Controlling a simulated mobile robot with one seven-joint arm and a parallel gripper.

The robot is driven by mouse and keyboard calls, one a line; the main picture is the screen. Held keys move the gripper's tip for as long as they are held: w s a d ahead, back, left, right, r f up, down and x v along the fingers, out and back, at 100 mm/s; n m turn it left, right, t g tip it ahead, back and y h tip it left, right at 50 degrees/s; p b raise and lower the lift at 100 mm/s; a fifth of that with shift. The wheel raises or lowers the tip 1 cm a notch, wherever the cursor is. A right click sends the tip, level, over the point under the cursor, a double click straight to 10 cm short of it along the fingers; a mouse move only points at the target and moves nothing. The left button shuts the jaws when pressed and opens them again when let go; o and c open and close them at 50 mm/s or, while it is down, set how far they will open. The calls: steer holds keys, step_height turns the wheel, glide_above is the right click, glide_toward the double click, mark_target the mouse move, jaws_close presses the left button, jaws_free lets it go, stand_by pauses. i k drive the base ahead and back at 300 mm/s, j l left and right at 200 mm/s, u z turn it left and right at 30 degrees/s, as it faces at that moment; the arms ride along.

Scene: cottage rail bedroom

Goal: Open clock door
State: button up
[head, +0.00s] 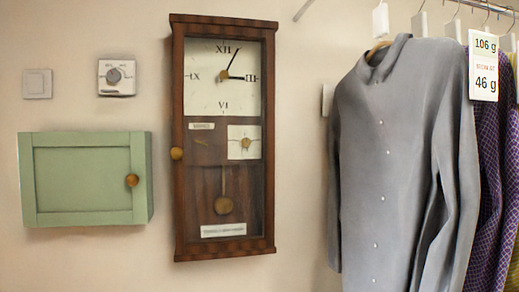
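A tall wall clock (180,95) in a dark wooden case hangs in the middle of the head view. Its glazed door appears shut, with a small round brass-coloured knob (177,153) on the left edge. Behind the glass are a white dial with Roman numerals, a smaller square dial, a pendulum and two pale labels. My gripper is not in view.
A green wall cabinet (84,181) with a round knob is left of the clock. A thermostat (116,76) and a light switch (37,83) are above it. A grey shirt (385,160) and purple garments (490,170) hang from a rail on the right.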

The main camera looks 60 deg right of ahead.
mark_target(177, 154)
steer(key=z, duration=1.35)
